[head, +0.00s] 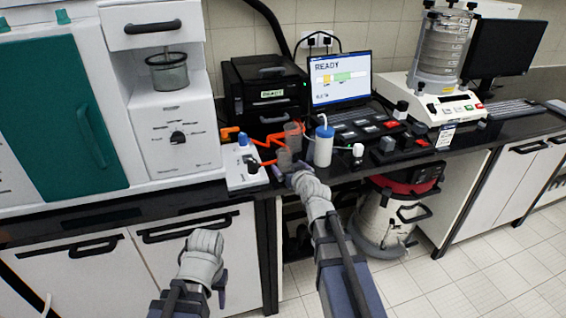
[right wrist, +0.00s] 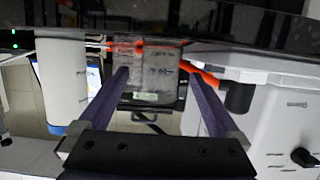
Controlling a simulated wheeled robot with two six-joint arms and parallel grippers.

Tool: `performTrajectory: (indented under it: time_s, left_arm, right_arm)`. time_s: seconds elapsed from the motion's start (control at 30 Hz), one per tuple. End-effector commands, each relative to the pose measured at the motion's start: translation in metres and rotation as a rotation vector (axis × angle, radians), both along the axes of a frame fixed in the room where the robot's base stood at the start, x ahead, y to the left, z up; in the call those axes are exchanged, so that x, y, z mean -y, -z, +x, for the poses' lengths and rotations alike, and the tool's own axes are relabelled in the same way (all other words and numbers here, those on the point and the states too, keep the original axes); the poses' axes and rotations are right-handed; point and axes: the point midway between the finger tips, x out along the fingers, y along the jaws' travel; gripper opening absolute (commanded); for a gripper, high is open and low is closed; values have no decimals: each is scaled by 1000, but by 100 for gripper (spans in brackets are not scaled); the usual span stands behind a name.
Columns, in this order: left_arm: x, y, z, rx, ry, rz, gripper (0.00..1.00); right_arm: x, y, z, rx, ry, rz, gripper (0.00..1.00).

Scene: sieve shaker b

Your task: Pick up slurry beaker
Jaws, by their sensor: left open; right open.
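A small clear grey beaker (head: 285,158), which I take to be the slurry beaker, stands near the counter's front edge. A similar clear vessel (head: 293,132) stands just behind it. My right gripper (head: 284,174) is at the counter edge, just in front of the near beaker. In the right wrist view the open fingers (right wrist: 158,92) stand either side of a clear beaker (right wrist: 147,75), with gaps visible; contact cannot be seen. My left gripper (head: 205,243) is low in front of the white cabinets, away from the counter; its fingertips are hardly visible.
A white bottle with a blue cap (head: 323,148) stands close right of the beaker. Orange tubing (head: 262,146) runs beside and behind it. A white device with a blue knob (head: 243,163) is close on the left. A laptop (head: 341,80) and black printer (head: 264,92) stand behind.

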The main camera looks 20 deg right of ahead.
Motion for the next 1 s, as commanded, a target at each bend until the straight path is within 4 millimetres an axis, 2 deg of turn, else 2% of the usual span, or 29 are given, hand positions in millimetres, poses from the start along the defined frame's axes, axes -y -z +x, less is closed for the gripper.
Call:
performTrajectory:
  time_s: [0.3, 0.53, 0.83, 1.0]
  left_arm:
    - [0, 9, 0, 0, 0, 0, 50]
    - [0, 11, 0, 0, 0, 0, 50]
    - [0, 24, 0, 0, 0, 0, 50]
    - [0, 24, 0, 0, 0, 0, 50]
  right_arm:
    - [0, 9, 26, 0, 0, 0, 98]
    - [-1, 11, 32, -1, 0, 0, 98]
    - [-3, 25, 71, 0, -1, -1, 98]
    - [-3, 25, 75, -1, 0, 0, 98]
